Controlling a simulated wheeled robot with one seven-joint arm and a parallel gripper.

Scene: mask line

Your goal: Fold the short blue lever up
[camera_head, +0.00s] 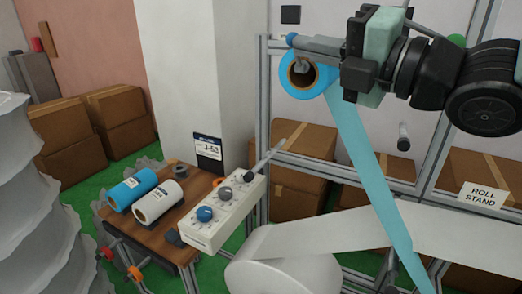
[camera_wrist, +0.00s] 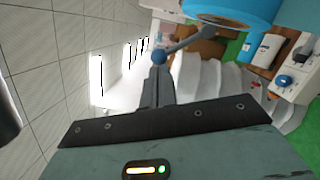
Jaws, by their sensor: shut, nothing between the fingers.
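The short blue lever shows its blue ball knob (camera_head: 291,37) at the upper left of the blue film roll (camera_head: 310,76). In the wrist view the lever's grey arm (camera_wrist: 195,42) runs from the knob (camera_wrist: 158,57) toward the blue roll (camera_wrist: 215,10). My gripper (camera_head: 303,44) is shut and empty, and its fingers point left in the head view. In the wrist view the closed fingertips (camera_wrist: 157,72) are right at the knob; I cannot tell whether they touch it. The lever's root is partly hidden by the roll and my fingers.
A light blue web (camera_head: 360,150) runs down from the roll. The metal frame (camera_head: 263,110) stands beside it, with a white web (camera_head: 340,232) below. A control box (camera_head: 222,212) with several knobs, a wooden table (camera_head: 190,185) with spare rolls and cardboard boxes (camera_head: 115,122) are farther left.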

